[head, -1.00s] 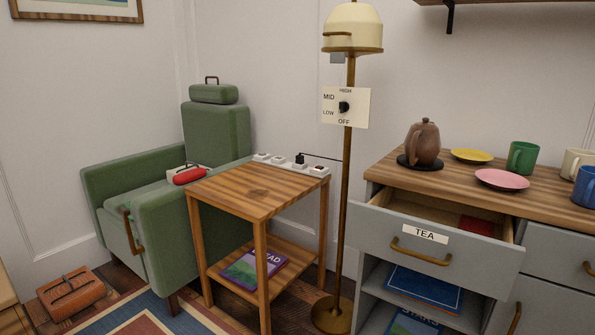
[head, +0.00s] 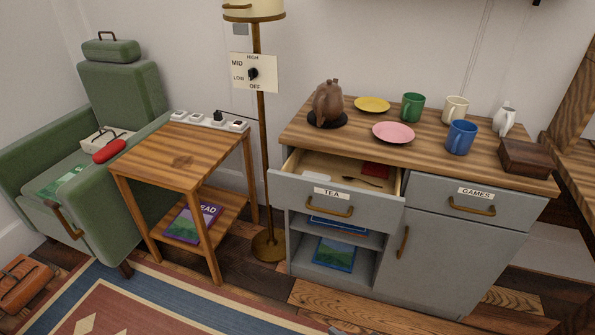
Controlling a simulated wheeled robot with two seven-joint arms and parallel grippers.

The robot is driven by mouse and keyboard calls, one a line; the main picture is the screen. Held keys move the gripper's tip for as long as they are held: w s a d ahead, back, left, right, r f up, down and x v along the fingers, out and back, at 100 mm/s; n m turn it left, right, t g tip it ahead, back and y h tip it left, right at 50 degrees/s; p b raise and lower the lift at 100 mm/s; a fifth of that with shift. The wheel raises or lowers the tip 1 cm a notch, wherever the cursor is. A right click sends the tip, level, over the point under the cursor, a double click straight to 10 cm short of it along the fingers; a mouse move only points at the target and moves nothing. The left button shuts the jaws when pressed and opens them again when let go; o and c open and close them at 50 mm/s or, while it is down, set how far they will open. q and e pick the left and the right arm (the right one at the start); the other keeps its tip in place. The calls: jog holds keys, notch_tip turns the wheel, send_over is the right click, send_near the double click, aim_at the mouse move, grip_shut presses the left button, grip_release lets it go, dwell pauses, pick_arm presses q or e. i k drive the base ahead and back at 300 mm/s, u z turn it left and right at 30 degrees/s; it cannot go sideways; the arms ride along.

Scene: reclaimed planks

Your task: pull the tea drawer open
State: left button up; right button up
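The tea drawer (head: 365,206), grey with a TEA label and a brass handle (head: 329,209), stands pulled out from the left side of the grey cabinet. Its open top shows a pale wooden inside with a red packet (head: 376,171) and a dark spoon-like item (head: 362,181). Neither of my grippers can be made out in the head view, and nothing is seen touching the handle.
The cabinet top (head: 433,151) holds a teapot (head: 327,103), plates, mugs, a white jug and a dark wooden box (head: 524,157). The closed games drawer (head: 430,193) is to the right. A floor lamp (head: 263,170) and side table (head: 182,149) stand left.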

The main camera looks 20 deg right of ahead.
aim_at(356, 202)
jog(key=u, duration=1.55)
jog(key=i, duration=1.7)
jog(key=z, duration=2.9)
jog(key=i, duration=0.5)
